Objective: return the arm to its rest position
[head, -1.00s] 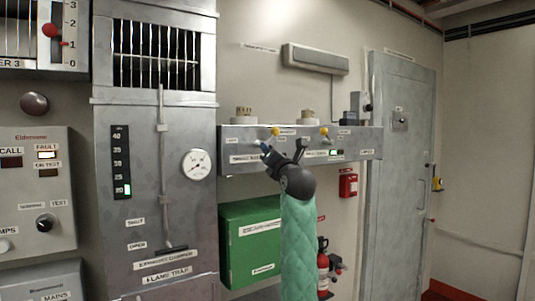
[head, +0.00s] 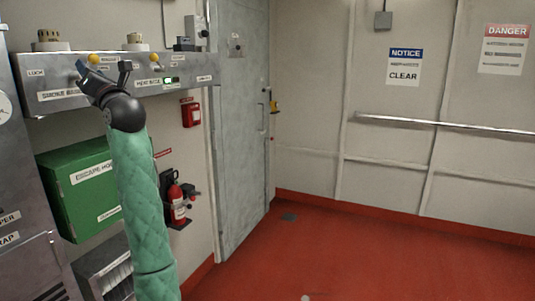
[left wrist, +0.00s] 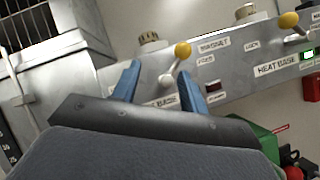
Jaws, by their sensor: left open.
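My left gripper (head: 101,74) is raised in front of the grey metal shelf panel (head: 60,100) in the head view, its arm in a green quilted sleeve. In the left wrist view its two blue fingers (left wrist: 157,82) stand apart with nothing held between them. A yellow-knobbed lever (left wrist: 182,50) on the panel shows beyond and between the fingertips; I cannot tell whether they touch it. A second yellow-knobbed lever (left wrist: 288,20) is farther right. My right gripper is in neither view.
A green box (head: 80,190) hangs below the panel. A fire extinguisher (head: 177,203) and a small red box (head: 191,114) are on the wall beside the grey door (head: 240,130). The red floor (head: 350,250) to the right is open.

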